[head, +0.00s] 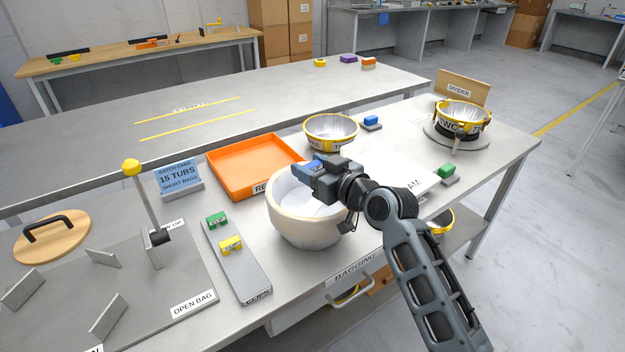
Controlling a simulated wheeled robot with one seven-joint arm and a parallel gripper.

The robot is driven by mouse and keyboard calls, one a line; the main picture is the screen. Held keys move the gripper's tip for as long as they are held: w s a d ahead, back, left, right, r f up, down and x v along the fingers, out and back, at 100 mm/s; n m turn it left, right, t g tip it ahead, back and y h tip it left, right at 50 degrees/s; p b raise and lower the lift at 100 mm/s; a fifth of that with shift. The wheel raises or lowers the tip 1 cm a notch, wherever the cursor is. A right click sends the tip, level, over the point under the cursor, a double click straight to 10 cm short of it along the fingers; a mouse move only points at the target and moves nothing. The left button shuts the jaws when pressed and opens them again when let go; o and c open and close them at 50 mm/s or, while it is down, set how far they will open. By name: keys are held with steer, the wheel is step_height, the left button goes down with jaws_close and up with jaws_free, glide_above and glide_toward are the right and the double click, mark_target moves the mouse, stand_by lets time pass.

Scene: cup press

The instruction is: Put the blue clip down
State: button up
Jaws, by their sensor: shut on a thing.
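My gripper (305,168) is over the large cream tub (305,226), at about the height of its rim or above. It is shut on a small blue clip (315,163), partly hidden by the fingers. The grey clip strip (240,268), marked "CLIPS", lies to the left of the tub. A green clip (216,220) and a yellow clip (231,245) sit on it, with bare strip below the yellow one.
An orange tray (254,164) lies behind the tub. A yellow-rimmed metal bowl (331,131) and a blue block on a grey base (371,121) stand further back. A batch card (178,178) and an upright post with a yellow knob (131,167) stand left.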

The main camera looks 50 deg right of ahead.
step_height(320, 180, down, 4)
steer(key=shift+r, duration=0.15)
steer(key=shift+f+b, duration=0.4)
steer(key=shift+b, duration=0.1)
steer(key=shift+f, duration=0.1)
